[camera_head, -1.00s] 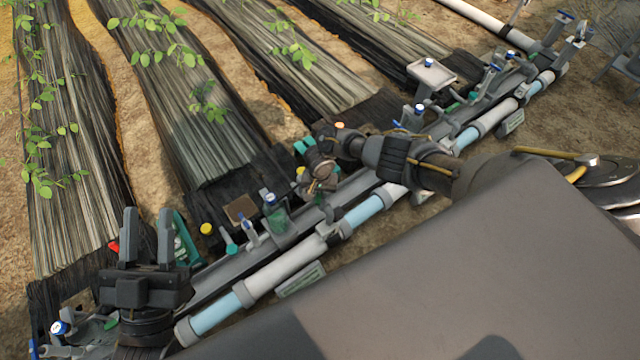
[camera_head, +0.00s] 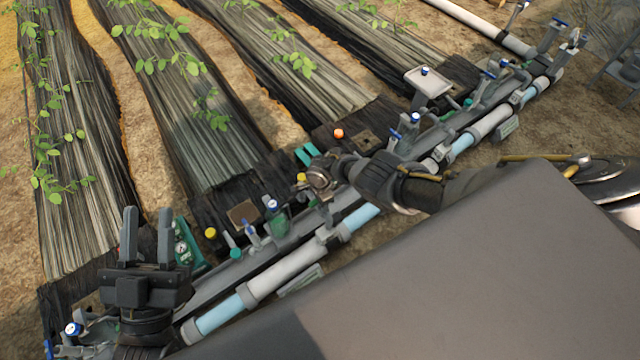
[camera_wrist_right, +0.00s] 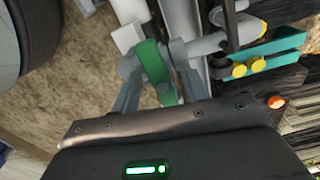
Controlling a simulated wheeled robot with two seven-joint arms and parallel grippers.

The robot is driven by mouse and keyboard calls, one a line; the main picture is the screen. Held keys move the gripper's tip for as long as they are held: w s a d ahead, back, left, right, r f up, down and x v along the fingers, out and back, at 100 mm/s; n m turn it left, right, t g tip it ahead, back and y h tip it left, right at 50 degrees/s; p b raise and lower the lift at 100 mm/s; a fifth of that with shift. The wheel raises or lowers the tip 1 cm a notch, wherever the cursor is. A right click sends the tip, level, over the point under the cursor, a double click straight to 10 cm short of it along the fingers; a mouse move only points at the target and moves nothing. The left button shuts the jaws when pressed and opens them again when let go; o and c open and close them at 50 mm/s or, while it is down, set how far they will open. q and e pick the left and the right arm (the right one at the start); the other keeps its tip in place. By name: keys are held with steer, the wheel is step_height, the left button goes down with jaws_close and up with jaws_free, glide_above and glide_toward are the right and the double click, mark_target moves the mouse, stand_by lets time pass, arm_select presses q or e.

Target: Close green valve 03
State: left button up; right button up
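A green valve handle (camera_wrist_right: 155,68) stands upright in the right wrist view, its number not readable. My right gripper (camera_wrist_right: 158,62) has its two grey fingers apart, one on each side of this handle; any contact at the tips is not clear. In the head view my right gripper (camera_head: 321,180) is over the middle of the pipe assembly, with the handle hidden behind it. My left gripper (camera_head: 148,236) points up with its fingers apart and nothing between them, at the lower left.
A teal bracket with yellow knobs (camera_wrist_right: 268,52) is close to the right of my right gripper. A grey and light-blue pipe (camera_head: 285,262) runs diagonally along the skid. Blue-capped parts (camera_head: 272,206) and a pale tray (camera_head: 430,82) stand along it. Plant rows (camera_head: 205,110) lie behind.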

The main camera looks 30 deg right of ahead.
steer(key=shift+w+a, duration=0.1)
step_height(320, 180, up, 10)
steer(key=p, duration=1)
steer(key=shift+r+p, duration=0.1)
steer(key=shift+p, duration=0.25)
